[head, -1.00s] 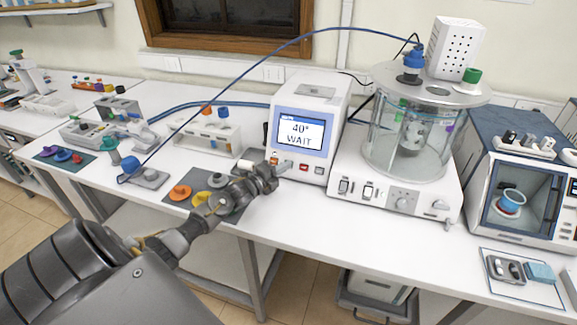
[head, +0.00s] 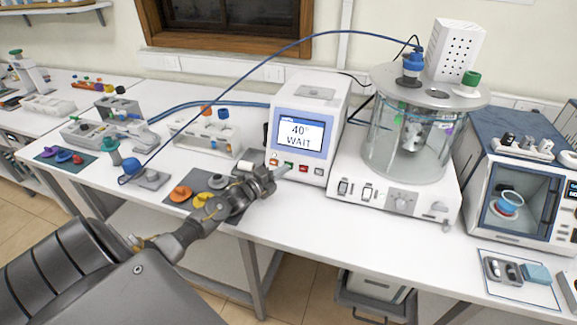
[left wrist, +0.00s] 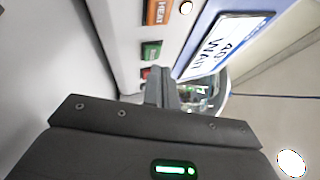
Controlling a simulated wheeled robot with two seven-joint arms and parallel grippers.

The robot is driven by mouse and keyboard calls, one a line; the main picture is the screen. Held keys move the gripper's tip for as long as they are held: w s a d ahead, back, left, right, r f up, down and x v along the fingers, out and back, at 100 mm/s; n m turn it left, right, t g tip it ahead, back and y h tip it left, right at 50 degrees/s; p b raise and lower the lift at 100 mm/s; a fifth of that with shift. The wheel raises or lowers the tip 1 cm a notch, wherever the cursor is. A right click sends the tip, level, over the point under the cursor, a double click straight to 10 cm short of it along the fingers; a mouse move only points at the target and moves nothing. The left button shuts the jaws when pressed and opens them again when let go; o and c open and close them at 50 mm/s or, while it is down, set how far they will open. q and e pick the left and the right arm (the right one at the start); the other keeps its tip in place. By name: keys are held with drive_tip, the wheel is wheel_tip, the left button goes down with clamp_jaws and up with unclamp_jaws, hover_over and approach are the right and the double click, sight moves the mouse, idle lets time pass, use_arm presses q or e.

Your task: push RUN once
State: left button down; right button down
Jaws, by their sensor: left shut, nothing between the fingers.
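The white controller box (head: 307,122) stands on the bench, and its screen (head: 300,133) reads "40°" and "WAIT". Its front has a row of small buttons: the orange one (left wrist: 157,12) is labelled HEAT, then come a green button (left wrist: 151,50) and a red button (left wrist: 146,72). The green button's label is too small to read. The green button also shows in the head view (head: 289,166). My left gripper (head: 283,169) is shut and empty, its tips close in front of the green button. In the left wrist view its fingertips (left wrist: 161,80) lie near the red button; contact cannot be told. My right gripper is out of view.
A glass vessel (head: 385,150) on a white base stands right of the controller. A blue hose arcs above the controller. A chamber unit (head: 530,195) stands at the right.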

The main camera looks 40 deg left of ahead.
use_arm(q)
drive_tip(key=shift+s+d+r+p, duration=0.2)
drive_tip(key=shift+s+r+p, duration=0.2)
drive_tip(key=shift+s+p, duration=0.25)
drive_tip(key=shift+s+d+r+p, duration=0.2)
drive_tip(key=shift+s+r+p, duration=0.15)
drive_tip(key=shift+s+p, duration=0.25)
drive_tip(key=shift+s+d+r+p, duration=0.15)
drive_tip(key=shift+s+p, duration=0.15)
drive_tip(key=shift+s, duration=0.15)
drive_tip(key=shift+s+d+r+p, duration=0.1)
drive_tip(key=shift+s+d+p, duration=0.05)
drive_tip(key=shift+s+p, duration=0.2)
